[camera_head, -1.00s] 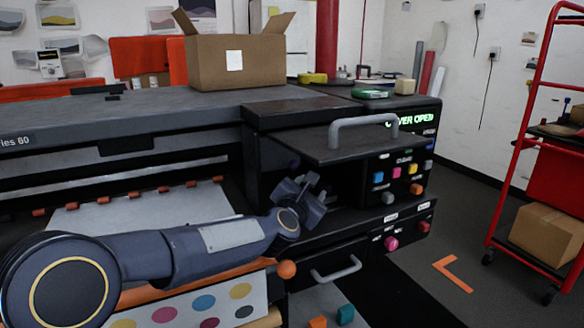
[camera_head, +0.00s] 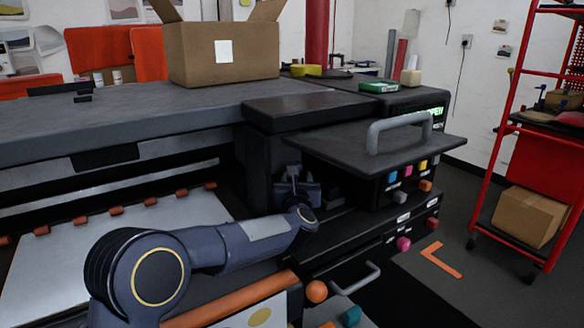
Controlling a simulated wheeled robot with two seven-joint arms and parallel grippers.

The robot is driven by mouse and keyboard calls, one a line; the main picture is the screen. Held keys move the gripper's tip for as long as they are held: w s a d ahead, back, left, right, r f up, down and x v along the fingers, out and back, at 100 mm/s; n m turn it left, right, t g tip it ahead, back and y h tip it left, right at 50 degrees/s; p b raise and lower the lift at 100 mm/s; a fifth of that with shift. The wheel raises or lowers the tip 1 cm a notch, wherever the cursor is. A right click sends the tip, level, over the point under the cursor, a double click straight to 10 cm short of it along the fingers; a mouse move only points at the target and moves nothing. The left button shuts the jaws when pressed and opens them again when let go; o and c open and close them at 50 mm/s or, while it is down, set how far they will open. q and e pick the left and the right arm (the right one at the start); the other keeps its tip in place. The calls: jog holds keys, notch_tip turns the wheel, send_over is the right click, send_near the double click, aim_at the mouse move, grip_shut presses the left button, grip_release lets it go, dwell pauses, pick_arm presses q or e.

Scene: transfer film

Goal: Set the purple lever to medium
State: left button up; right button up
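The purple lever cannot be made out now; the dark recess under the raised cover (camera_head: 340,147) of the printer is partly blocked by my gripper. My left arm comes in from the lower left. Its dark grey gripper (camera_head: 293,176) is at the mouth of this recess, left of the panel with coloured buttons. The fingers are small and dark against the black housing, so their opening and any contact cannot be told. My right gripper is not in view.
The cover with its grey handle (camera_head: 400,128) overhangs the recess closely. Coloured buttons (camera_head: 407,171) and a magenta knob (camera_head: 403,244) are on the printer's right front. A cardboard box (camera_head: 224,55) stands on top.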

pick_arm(q)
jog(key=w+p, duration=0.1)
jog(key=w, duration=0.5)
jog(key=shift+w+a, duration=0.15)
jog(key=shift+w, duration=0.05)
grip_shut()
